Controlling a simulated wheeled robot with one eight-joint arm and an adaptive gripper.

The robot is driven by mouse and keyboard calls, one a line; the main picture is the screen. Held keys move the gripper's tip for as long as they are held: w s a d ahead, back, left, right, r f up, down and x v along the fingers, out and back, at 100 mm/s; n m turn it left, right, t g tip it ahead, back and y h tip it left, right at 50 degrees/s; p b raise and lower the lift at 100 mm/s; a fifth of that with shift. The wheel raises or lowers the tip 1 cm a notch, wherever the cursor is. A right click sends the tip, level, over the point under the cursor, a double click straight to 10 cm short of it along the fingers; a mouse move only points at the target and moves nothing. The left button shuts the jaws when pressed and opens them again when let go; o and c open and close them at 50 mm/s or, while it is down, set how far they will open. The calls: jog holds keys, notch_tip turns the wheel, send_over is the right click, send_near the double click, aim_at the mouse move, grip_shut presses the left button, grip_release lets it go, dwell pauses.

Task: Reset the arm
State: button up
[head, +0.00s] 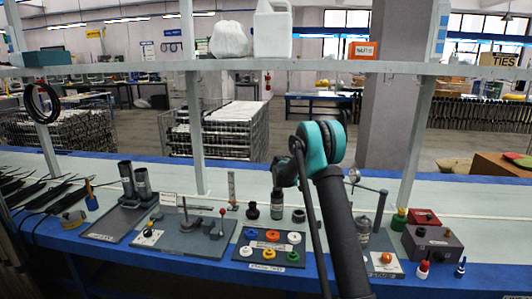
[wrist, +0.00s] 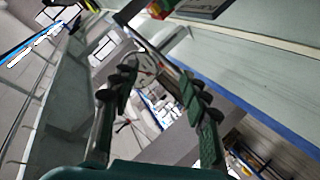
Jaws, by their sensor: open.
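My arm rises from the bottom of the head view, in front of the middle of the bench, to a teal joint above the bench top. My gripper (wrist: 157,74) shows in the wrist view with its two green, dark-padded fingers spread apart and nothing between them. The wrist view is steeply tilted, with bench, floor and room behind the fingers. In the head view I cannot make out the fingertips; the arm hides part of the bench behind it.
The blue-edged bench (head: 480,278) holds a board of coloured caps (head: 243,252), a grey lever fixture (head: 190,240), two dark tubes (head: 143,184), a dark bottle (head: 277,204) and a grey box (head: 432,243). A shelf (head: 130,68) crosses above, with uprights (head: 193,130) either side of my arm.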

jog(key=s+r+n+y, duration=0.1)
jog(key=s+n+y, duration=0.2)
jog(key=s, duration=0.8)
jog(key=s+a+f+n+y, duration=0.2)
jog(key=s+a+f+y, duration=0.1)
jog(key=s, duration=0.9)
jog(key=s+a+f+n+t+y, duration=0.1)
jog(key=s+a+f+y, duration=0.2)
jog(key=s, duration=1)
jog(key=s+a+f+n+t+y, duration=0.1)
jog(key=s+a+f+n+y, duration=0.1)
jog(key=s, duration=1)
jog(key=a+f+y, duration=0.1)
jog(key=a+y, duration=0.1)
jog(key=shift+s+a+n+y, duration=0.25)
jog(key=shift+a+n+y, duration=0.05)
jog(key=shift+d, duration=0.1)
